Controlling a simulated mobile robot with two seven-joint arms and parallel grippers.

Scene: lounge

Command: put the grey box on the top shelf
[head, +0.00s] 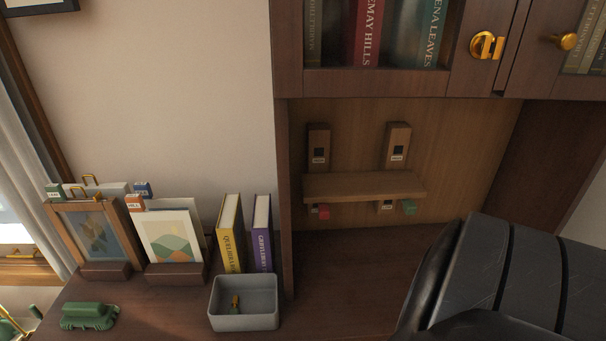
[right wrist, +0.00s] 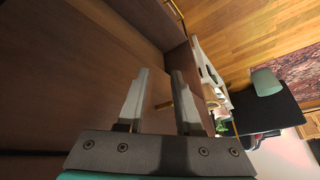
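The grey box (head: 244,321) is a small open-topped bin standing upright on the wooden desk top, with a small orange and green item (head: 235,302) inside. A small wooden shelf (head: 362,187) is fixed to the back panel of the niche to its right. Above it is a cabinet with books on a shelf (head: 375,82). My right gripper (right wrist: 160,74) shows in the right wrist view, open and empty, with dark brown wood panels beyond it. It is not seen near the box. My left gripper is not in view.
Yellow and purple books (head: 231,234) stand behind the box. Framed pictures (head: 95,238) and a green object (head: 88,315) are to its left. A wooden upright (head: 285,210) divides box and niche. A large black form covers the lower right; I cannot tell what it is.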

